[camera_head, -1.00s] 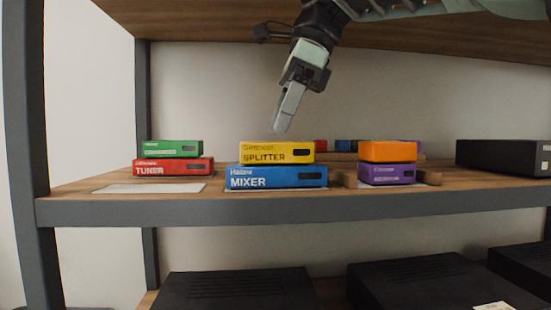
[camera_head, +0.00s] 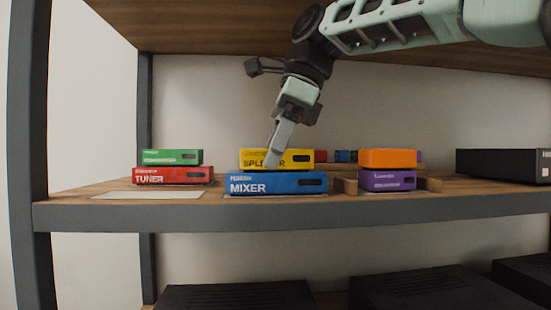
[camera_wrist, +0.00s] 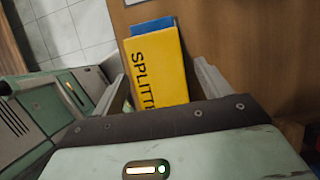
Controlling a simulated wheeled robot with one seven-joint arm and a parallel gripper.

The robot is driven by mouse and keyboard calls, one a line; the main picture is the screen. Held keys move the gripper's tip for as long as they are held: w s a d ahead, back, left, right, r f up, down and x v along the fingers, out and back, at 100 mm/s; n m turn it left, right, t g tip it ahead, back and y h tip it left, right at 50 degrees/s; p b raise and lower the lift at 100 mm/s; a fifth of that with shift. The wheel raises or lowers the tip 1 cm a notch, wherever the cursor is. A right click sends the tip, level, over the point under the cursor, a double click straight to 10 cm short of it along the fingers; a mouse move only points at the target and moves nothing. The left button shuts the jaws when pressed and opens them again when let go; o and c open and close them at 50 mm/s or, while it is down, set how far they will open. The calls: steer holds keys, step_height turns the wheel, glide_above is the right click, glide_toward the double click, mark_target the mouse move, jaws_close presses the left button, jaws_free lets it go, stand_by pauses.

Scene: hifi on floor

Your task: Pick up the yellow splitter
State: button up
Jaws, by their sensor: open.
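The yellow splitter (camera_head: 298,158) is a flat box lying on top of the blue mixer box (camera_head: 278,183) on the shelf. My gripper (camera_head: 272,164) reaches down from above, and its finger covers part of the splitter's front lettering. In the wrist view the splitter (camera_wrist: 158,68) lies between the two spread fingers of my gripper (camera_wrist: 160,78), with a gap on the right side and the left finger close to its edge. The fingers are open and hold nothing. A corner of the blue mixer (camera_wrist: 155,25) shows beyond the splitter.
A green box (camera_head: 172,157) on a red tuner box (camera_head: 174,175) stands to the left. An orange box (camera_head: 387,158) on a purple box (camera_head: 388,180) stands to the right. The upper shelf (camera_head: 200,32) is overhead. A black unit (camera_head: 500,164) sits far right.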

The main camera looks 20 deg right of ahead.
steer(key=c, duration=1.2)
steer(key=shift+r+b, duration=0.15)
steer(key=shift+b, duration=0.15)
